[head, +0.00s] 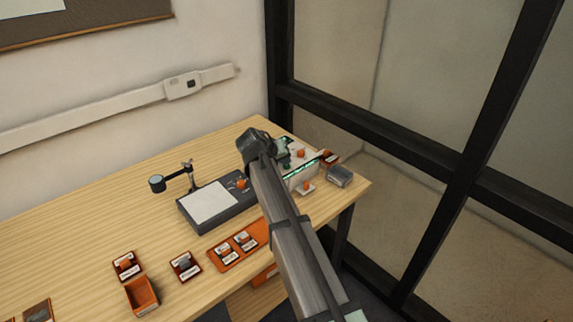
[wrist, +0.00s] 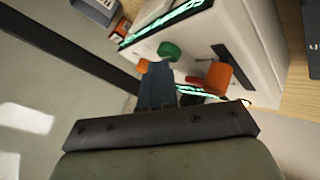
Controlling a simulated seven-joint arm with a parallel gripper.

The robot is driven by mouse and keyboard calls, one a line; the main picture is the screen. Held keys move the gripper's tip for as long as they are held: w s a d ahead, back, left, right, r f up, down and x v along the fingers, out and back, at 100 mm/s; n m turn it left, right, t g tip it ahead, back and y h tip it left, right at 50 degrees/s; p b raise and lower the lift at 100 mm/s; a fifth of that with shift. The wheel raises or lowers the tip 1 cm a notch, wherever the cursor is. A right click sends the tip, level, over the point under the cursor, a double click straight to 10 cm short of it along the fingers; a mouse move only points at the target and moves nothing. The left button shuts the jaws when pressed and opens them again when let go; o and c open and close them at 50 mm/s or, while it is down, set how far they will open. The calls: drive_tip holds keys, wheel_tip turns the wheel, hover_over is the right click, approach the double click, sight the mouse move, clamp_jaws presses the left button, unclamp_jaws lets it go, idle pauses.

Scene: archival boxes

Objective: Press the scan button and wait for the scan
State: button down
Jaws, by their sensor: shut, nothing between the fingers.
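A white device (head: 301,177) with glowing green strips stands at the right end of the table; it fills the upper part of the wrist view (wrist: 245,35). On it are a round green button (wrist: 168,51), a larger orange knob (wrist: 219,77) and a small red part (wrist: 195,80). No readable label shows which is the scan button. My gripper (wrist: 158,68) is shut and empty, its dark fingertips just beside the green button. I cannot tell whether they touch it. In the head view my arm hides the fingertips.
A grey stand (head: 238,207) with a white sheet and a lamp arm (head: 172,180) is left of my arm. A grey box (head: 340,176) sits right of the device near the table's edge. An orange tray (head: 229,256) and small boxes lie in front. The table's back left is clear.

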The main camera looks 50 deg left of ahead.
sight(285, 166)
drive_tip(key=shift+r, duration=0.8)
drive_tip(key=shift+r, duration=2.55)
idle(4.0)
